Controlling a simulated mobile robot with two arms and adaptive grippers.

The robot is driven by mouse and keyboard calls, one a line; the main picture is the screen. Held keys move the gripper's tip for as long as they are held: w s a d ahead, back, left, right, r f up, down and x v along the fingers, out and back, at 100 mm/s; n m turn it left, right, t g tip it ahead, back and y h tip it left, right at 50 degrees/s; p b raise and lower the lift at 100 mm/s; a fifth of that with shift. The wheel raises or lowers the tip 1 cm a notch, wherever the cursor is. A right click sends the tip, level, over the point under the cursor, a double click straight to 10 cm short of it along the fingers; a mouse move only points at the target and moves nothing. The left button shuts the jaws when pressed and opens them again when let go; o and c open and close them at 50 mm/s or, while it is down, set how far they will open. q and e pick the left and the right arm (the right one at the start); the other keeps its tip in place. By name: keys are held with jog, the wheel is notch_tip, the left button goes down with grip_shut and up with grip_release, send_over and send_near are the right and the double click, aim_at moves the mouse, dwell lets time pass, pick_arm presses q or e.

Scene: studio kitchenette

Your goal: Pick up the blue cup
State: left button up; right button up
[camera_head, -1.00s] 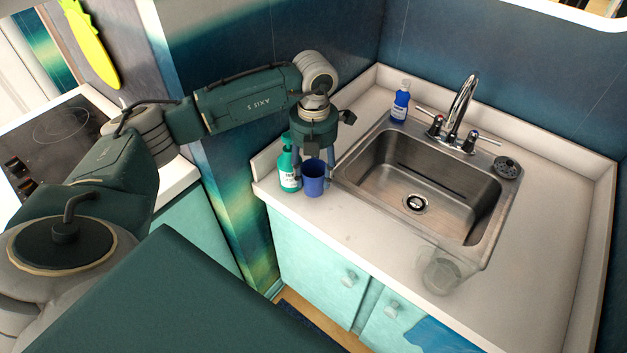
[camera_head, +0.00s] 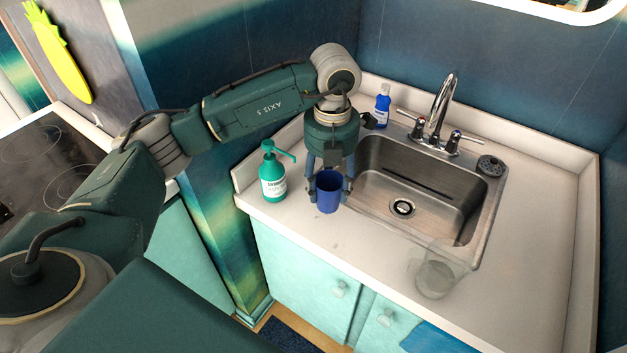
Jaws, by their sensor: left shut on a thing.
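The blue cup (camera_head: 328,194) is upright at the left side of the sink, near the front of the white counter. My left gripper (camera_head: 330,188) comes down over it from above, with its fingers on either side of the cup, shut on it. I cannot tell whether the cup's base touches the counter. My right gripper is not in view.
A green soap pump bottle (camera_head: 272,174) stands just left of the cup. A blue bottle (camera_head: 382,106) stands behind, near the faucet (camera_head: 442,108). The sink (camera_head: 425,170) is empty. A clear glass (camera_head: 437,274) stands on the front counter (camera_head: 350,235).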

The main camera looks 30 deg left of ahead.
pick_arm(q)
jog(key=d+b, duration=0.2)
jog(key=d, duration=0.8)
jog(key=shift+s+d, duration=0.4)
jog(key=shift+s, duration=0.05)
jog(key=shift+d, duration=0.1)
